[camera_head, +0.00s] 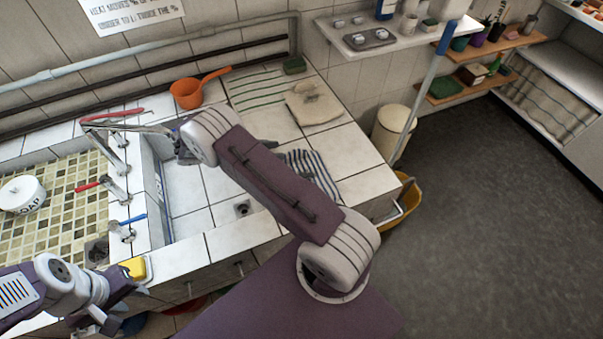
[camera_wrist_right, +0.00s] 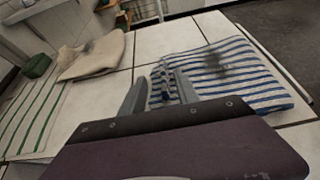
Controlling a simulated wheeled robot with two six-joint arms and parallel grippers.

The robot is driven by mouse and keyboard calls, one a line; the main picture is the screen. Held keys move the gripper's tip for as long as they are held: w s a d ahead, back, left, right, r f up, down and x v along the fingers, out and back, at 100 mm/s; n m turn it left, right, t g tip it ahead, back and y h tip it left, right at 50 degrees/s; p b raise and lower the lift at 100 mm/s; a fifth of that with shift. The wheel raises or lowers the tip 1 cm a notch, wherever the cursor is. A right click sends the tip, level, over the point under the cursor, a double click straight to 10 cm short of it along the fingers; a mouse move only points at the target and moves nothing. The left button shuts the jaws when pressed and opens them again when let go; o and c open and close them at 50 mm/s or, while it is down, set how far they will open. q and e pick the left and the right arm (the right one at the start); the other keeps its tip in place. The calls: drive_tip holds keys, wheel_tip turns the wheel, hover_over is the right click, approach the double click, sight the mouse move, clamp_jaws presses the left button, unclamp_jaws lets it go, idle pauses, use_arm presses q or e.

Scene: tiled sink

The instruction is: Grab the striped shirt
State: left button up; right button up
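A blue-and-white striped cloth, the striped shirt (camera_head: 318,172), lies flat on the tiled counter, partly hidden behind my right arm in the head view. In the right wrist view the striped shirt (camera_wrist_right: 235,78) spreads to the right of centre. My right gripper (camera_wrist_right: 160,92) is open, its two fingers apart at the shirt's left edge. Some stripes show between the fingers, and I cannot tell if they touch the cloth. In the head view my right gripper is mostly hidden by its arm. My left gripper (camera_head: 92,322) is low at the left, away from the shirt; its opening is unclear.
A beige folded cloth (camera_head: 314,104) and a green-striped cloth (camera_head: 257,90) lie behind on the counter. An orange dipper (camera_head: 187,94) and a green sponge (camera_head: 294,65) are at the back. The sink with taps is at left. A yellow bucket (camera_head: 408,198) stands beyond the counter's right edge.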

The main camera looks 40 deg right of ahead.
sight(289, 151)
drive_tip(key=x, duration=0.2)
drive_tip(key=p+x, duration=0.1)
drive_tip(key=shift+s+d, duration=0.3)
drive_tip(key=shift+s, duration=0.1)
drive_tip(key=shift+d+f, duration=0.35)
drive_tip(key=shift+d, duration=0.2)
drive_tip(key=shift+a+r, duration=0.1)
clamp_jaws()
drive_tip(key=shift+r+p, duration=0.5)
drive_tip(key=shift+p, duration=0.05)
drive_tip(key=r+p, duration=0.2)
drive_tip(key=s+r+p, duration=0.1)
drive_tip(key=r+p, duration=0.1)
drive_tip(key=r, duration=0.1)
drive_tip(key=shift+p, duration=0.35)
drive_tip(key=s+a+r+p, duration=0.1)
drive_tip(key=s+r+p, duration=0.4)
drive_tip(key=s+p, duration=0.3)
drive_tip(key=s, duration=0.2)
drive_tip(key=shift+s+a, duration=0.2)
drive_tip(key=shift+s, duration=0.15)
